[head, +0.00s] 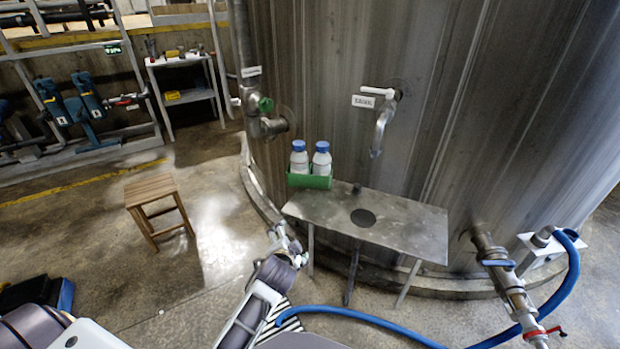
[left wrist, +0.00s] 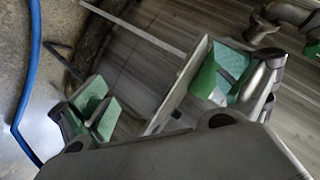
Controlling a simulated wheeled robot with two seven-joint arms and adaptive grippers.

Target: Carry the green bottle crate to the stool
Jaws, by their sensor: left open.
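The green bottle crate (head: 310,182) sits on the left end of a steel shelf (head: 405,220). It holds two white bottles (head: 321,161) with blue caps, both upright. The wooden stool (head: 153,188) stands on the floor to the left, its top bare. My left gripper (head: 284,238) is below and left of the crate, apart from it, near the shelf's left front corner. In the left wrist view the left gripper (left wrist: 158,90) has its green-padded fingers spread wide with nothing held. I cannot clearly make out the crate there. My right gripper is not in view.
A large steel tank (head: 450,110) rises behind the shelf. A pipe with a green valve (head: 265,104) is left of the crate, and a tap (head: 381,125) is above the shelf. A blue hose (head: 370,318) crosses the floor. The floor between shelf and stool looks clear.

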